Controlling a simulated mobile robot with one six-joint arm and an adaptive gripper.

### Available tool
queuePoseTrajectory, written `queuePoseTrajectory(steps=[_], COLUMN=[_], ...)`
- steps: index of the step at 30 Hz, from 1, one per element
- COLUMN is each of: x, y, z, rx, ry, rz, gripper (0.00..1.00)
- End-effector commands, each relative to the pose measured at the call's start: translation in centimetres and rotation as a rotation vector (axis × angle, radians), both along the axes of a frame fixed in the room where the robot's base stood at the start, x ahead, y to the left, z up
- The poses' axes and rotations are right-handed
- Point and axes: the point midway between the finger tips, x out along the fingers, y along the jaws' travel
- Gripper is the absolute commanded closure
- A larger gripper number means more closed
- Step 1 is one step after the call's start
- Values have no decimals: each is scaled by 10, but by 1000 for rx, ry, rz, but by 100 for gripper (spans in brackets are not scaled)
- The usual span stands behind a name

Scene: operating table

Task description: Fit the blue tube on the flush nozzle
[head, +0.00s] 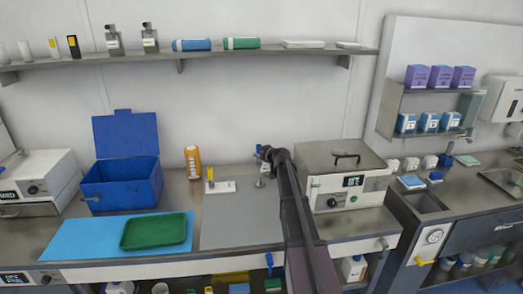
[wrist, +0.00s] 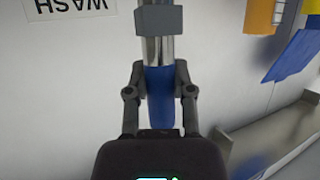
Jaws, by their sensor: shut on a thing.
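My gripper (head: 266,153) is held above the back of the worktop, left of the white box-shaped unit. In the wrist view, which is upside down, a blue tube (wrist: 160,90) lies between its finger links, in line with a shiny metal cylinder (wrist: 158,50). A grey block, probably the closed fingertips, crosses the metal part. I cannot tell whether the metal belongs to the tube. The flush nozzle is not clearly identifiable. A small metal fitting (head: 261,181) stands on the worktop below my gripper, and a white plate with a yellow-topped post (head: 211,176) stands to its left.
A white unit with a lid handle (head: 345,188) stands close on the right. An orange bottle (head: 193,162), an open blue box (head: 120,185) and a green tray (head: 153,231) are to the left. A wall shelf (head: 180,62) runs above. The grey mat (head: 240,225) is mostly clear.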

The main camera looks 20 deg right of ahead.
Motion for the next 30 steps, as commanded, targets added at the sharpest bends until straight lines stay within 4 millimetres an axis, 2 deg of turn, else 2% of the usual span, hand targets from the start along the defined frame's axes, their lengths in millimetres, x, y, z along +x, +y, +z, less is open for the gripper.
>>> queuePoseTrajectory(steps=[10,30], x=[-3,-7], y=[-11,-15], z=[0,11], rx=[0,0], ry=[0,-1], rz=[-12,-19], gripper=[100,100])
